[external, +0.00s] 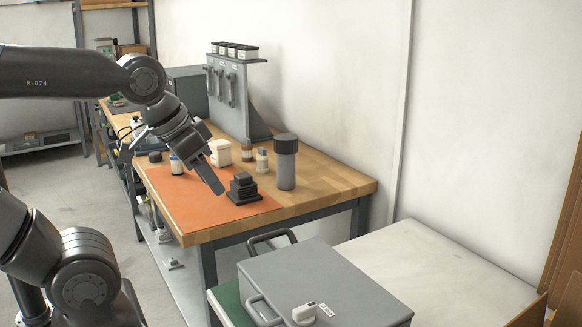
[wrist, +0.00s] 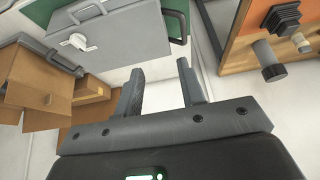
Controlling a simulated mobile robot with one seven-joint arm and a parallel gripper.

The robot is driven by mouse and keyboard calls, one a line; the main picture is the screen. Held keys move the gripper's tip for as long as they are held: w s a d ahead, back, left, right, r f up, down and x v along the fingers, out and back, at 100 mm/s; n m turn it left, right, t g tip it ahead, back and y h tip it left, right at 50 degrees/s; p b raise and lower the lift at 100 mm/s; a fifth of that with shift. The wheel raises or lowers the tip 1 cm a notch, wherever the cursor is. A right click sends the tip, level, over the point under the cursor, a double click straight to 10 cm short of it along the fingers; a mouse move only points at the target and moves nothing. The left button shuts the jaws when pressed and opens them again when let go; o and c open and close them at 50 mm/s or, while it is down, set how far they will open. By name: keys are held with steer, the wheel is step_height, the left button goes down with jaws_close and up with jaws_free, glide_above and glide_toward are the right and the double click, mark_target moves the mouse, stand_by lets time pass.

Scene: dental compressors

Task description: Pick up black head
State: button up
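The black head (external: 243,189), a dark finned block with a stepped top, sits on the orange mat (external: 195,210) near its right edge. It also shows at the upper right of the wrist view (wrist: 282,18). My gripper (external: 214,183) is above the mat, left of the head in the external view, and apart from it. In the wrist view my gripper (wrist: 161,67) has its two fingers spread with nothing between them.
A grey cylinder with a black cap (external: 286,168) stands right of the head. Small bottles and a white tub (external: 220,153) stand behind. A grey box with handles (external: 320,285) is in front of the wooden bench (external: 335,183). Cardboard boxes (wrist: 35,80) show in the wrist view.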

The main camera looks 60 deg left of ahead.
steer(key=shift+o, duration=0.4)
steer(key=o, duration=1)
steer(key=shift+c, duration=0.2)
